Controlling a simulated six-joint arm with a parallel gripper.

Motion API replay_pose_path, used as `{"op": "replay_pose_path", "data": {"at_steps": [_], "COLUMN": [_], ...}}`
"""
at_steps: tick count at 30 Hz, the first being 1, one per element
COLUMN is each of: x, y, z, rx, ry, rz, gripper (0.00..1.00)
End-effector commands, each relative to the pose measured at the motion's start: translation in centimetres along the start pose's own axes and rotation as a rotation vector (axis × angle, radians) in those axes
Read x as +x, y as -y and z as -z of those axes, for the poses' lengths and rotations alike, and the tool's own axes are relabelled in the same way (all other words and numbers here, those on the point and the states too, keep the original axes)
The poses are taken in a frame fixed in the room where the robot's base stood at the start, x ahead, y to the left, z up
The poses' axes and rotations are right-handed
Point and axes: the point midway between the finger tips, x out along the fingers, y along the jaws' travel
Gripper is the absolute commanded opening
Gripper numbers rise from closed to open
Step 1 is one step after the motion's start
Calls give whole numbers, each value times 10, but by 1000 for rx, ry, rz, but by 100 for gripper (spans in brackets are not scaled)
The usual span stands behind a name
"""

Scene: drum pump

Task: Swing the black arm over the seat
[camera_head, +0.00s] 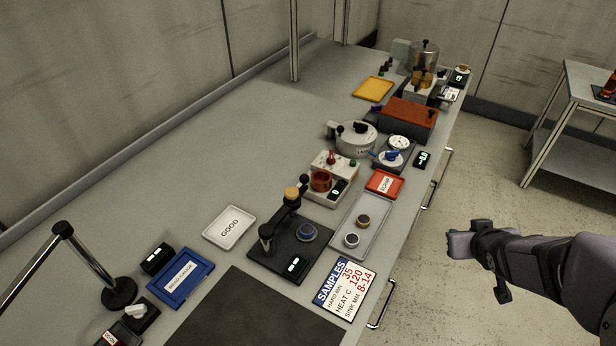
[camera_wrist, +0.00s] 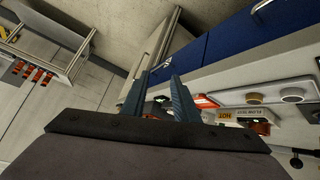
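A black fixture stands on the bench in the head view. Its black arm (camera_head: 283,214) runs from a short post at the front left to a tan knob and a black ball end toward the back. The round blue-grey seat (camera_head: 307,232) lies on the black base (camera_head: 284,256), to the right of the arm. The arm is beside the seat, which is uncovered. My gripper (camera_head: 468,239) hangs right of the bench above the floor, well apart from the fixture. In the wrist view my gripper (camera_wrist: 158,95) has its two fingers spread, with nothing held between them.
A grey tray (camera_head: 376,222) with two ring-shaped parts, a SAMPLES card (camera_head: 345,290) and a red SCRAP tray (camera_head: 385,184) lie right of the fixture. A white GOOD tray (camera_head: 230,227) is left. Drawer handles (camera_head: 382,304) project from the bench front.

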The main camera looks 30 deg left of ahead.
Motion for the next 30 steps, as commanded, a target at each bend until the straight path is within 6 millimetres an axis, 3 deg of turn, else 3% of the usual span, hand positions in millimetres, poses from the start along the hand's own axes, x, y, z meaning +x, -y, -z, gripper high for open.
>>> {"op": "replay_pose_path", "data": {"at_steps": [1,3,7,10,15,21,30], "x": [20,34,44,39,15,-11,-19], "y": [19,47,114,169,244,286,295], "z": [21,54,101,120,126,118,117], "rx": [-55,-123,-234,-302,-373,-401,-405], "ry": [-92,-225,-460,-616,-808,-913,-936], "rz": [45,117,296,458,724,919,967], "gripper": [27,27,27,27,27,27,27]}}
